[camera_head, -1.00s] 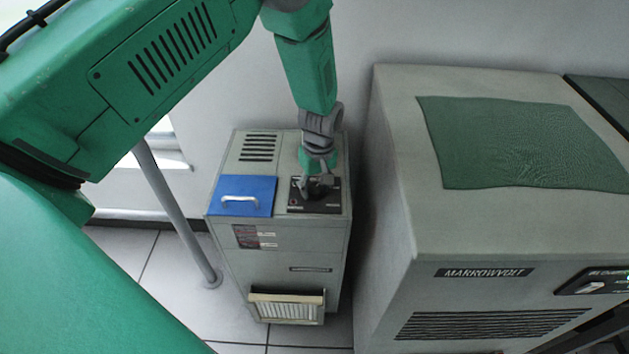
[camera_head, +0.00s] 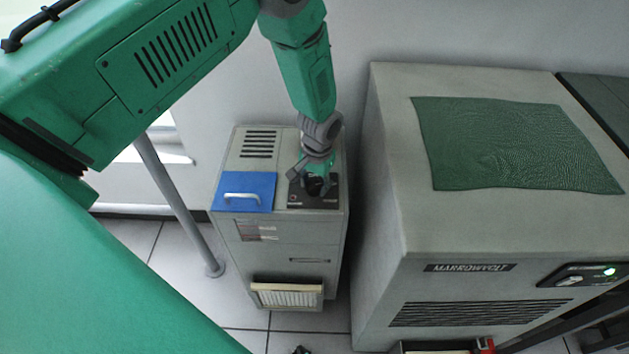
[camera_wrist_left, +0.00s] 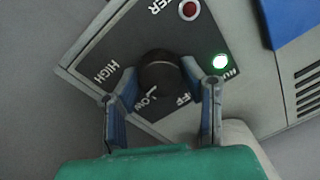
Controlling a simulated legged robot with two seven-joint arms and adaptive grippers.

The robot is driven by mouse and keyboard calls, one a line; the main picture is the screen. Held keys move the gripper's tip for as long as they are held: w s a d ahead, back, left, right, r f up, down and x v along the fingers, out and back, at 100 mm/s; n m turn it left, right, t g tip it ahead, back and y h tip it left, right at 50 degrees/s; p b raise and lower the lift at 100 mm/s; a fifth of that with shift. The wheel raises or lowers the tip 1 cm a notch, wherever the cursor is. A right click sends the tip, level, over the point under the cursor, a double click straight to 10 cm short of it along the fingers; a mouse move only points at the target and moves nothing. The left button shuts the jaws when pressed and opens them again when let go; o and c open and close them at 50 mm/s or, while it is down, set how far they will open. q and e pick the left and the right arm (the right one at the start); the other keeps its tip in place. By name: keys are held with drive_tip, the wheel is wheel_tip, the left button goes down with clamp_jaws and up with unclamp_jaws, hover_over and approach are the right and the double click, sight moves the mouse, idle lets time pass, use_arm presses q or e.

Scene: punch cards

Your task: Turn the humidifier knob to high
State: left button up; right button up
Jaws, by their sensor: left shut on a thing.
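The humidifier (camera_head: 290,236) is a grey cabinet on the floor at the center-left of the head view. Its dark control panel (camera_head: 326,201) is on the top at right. In the left wrist view the round black knob (camera_wrist_left: 160,72) sits among the labels HIGH, LOW and OFF, and its white mark is by LOW. A green lamp (camera_wrist_left: 220,61) is lit and a red lamp (camera_wrist_left: 189,11) shows by a partly cut label. My left gripper (camera_wrist_left: 163,88) is shut on the knob, one finger on each side. It hides much of the panel in the head view (camera_head: 314,183).
A blue lid (camera_head: 245,199) with a handle is beside the panel. A large grey cabinet (camera_head: 395,200) with a green mat (camera_head: 515,145) stands close on the right. A grey pole (camera_head: 178,205) stands at left. Tiled floor shows in front.

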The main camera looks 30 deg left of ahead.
use_arm(q)
drive_tip(key=m, duration=0.3)
drive_tip(key=shift+s+d+m+p, duration=0.1)
drive_tip(key=shift+s+m+p, duration=0.2)
drive_tip(key=shift+p, duration=0.1)
drive_tip(key=shift+f+m+p, duration=0.1)
drive_tip(key=shift+m+p, duration=0.25)
drive_tip(key=shift+m, duration=1.55)
drive_tip(key=o, duration=1.1)
drive_tip(key=shift+o, duration=0.2)
drive_tip(key=shift+a, duration=0.2)
drive_tip(key=shift+w, duration=0.1)
